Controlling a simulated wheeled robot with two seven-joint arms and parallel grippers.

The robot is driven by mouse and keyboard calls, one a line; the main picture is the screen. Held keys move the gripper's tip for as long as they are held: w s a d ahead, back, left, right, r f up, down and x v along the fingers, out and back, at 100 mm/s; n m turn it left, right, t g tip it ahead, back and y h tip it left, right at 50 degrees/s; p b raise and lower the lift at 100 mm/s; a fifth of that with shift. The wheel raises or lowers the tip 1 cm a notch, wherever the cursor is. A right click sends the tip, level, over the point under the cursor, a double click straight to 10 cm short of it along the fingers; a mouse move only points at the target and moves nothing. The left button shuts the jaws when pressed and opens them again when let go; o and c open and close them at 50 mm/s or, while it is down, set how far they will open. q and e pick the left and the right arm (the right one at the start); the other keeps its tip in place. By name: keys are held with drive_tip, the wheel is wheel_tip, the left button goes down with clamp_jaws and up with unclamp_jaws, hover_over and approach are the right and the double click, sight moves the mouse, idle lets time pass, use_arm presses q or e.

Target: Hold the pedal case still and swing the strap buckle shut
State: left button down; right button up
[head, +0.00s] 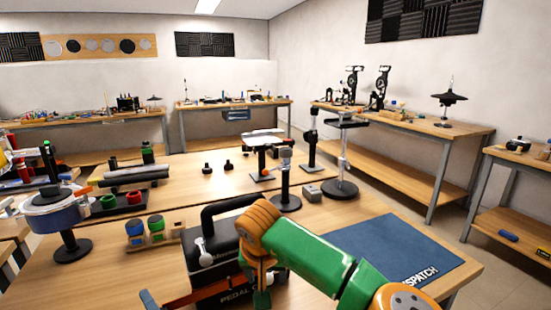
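The black pedal case (225,247) stands near the front edge of the table, with a thick black handle on top and part of its "PEDAL" label showing. A pale metal piece with a rounded head (207,250) is on its top; I cannot tell if it is the buckle. An orange-red strip (200,295) crosses the front. My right gripper (261,283) points down at the case's right side and hides part of it; its finger gap and any contact are unclear.
A blue mat (395,247) lies right of the case. A round-based stand (286,200) and a small grey block (312,192) are behind it. Coloured pots on a wooden holder (157,236) and a blue drum on a stand (60,213) are left.

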drive_tip(key=v, duration=1.2)
drive_tip(key=shift+s, duration=0.2)
drive_tip(key=shift+d, duration=0.1)
drive_tip(key=shift+c, duration=1.1)
drive_tip(key=shift+w+f+m, duration=0.1)
drive_tip(key=shift+m, duration=0.4)
drive_tip(key=c, duration=0.3)
drive_tip(key=f+m, duration=0.1)
drive_tip(key=m, duration=0.2)
drive_tip(key=w+d+f+m+g+y, duration=0.1)
drive_tip(key=m, duration=0.3)
drive_tip(key=d+f+m+y, duration=0.1)
drive_tip(key=m, duration=0.3)
drive_tip(key=shift+w+f, duration=0.25)
drive_tip(key=shift+f, duration=0.15)
drive_tip(key=c, duration=0.4)
drive_tip(key=shift+w+d+f+m+g+y, duration=0.15)
drive_tip(key=shift+w+d+f+m+y, duration=0.2)
drive_tip(key=shift+f+m, duration=1.3)
drive_tip(key=shift+w+d+f+m+g+y, duration=0.3)
drive_tip(key=shift+f+m, duration=0.5)
drive_tip(key=shift+m, duration=1.7)
drive_tip(key=shift+w+d+f+m+g+y, duration=0.15)
drive_tip(key=shift+w+f+m+y, duration=0.3)
drive_tip(key=shift+f+m, duration=1.2)
drive_tip(key=shift+r+m, duration=0.4)
drive_tip(key=shift+r, duration=0.05)
clamp_jaws()
